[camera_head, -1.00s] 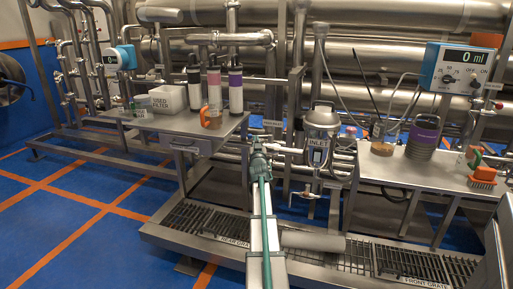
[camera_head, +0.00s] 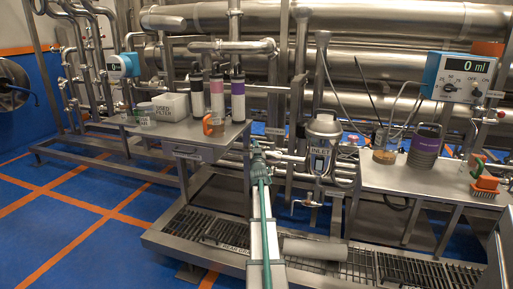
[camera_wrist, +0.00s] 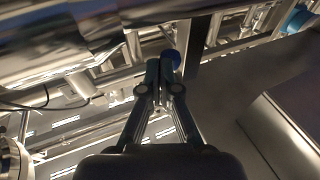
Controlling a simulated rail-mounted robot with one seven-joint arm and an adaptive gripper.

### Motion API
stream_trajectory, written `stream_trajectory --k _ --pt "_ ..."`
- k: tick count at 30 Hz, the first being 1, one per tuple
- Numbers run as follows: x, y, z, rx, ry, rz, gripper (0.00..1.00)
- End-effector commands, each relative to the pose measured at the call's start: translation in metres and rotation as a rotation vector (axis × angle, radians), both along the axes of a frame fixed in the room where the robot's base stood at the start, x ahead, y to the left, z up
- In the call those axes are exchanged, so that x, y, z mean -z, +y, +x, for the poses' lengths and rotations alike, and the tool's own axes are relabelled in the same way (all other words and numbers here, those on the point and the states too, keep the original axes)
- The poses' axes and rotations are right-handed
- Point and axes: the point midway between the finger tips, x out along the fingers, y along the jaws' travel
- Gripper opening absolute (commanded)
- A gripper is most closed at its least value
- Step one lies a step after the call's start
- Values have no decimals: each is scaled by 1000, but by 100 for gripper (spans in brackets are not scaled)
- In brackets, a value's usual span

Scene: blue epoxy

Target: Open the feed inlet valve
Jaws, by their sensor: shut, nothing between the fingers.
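A steel canister labelled INLET (camera_head: 321,146) stands between the two tables in the head view. A small valve with a red handle (camera_head: 307,203) sits on the piping below it. I cannot tell for sure whether this is the feed inlet valve. My gripper (camera_head: 257,152) is at the end of my outstretched arm, left of the canister and apart from the red handle. In the wrist view my gripper (camera_wrist: 166,66) has its fingers together with nothing held. A blue patch shows at the fingertips, and steel pipes lie beyond them.
The left steel table (camera_head: 186,136) holds a white USED FILTER bin (camera_head: 170,107), several filter cartridges and an orange-handled jug (camera_head: 213,124). The right table (camera_head: 385,179) holds a dark canister (camera_head: 424,146) and an orange brush (camera_head: 485,186). A floor grate (camera_head: 220,228) runs below my arm.

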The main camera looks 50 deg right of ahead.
Motion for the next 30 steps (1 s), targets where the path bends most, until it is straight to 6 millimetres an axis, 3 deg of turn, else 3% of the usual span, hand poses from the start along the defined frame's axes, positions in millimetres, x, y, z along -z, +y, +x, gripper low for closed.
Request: stream_trajectory --k 8,21,30 --pt "9 27 -9 -3 -2 -1 0" --pt "19 108 -37 -4 0 2 0" --pt "27 130 -45 -3 0 0 0"
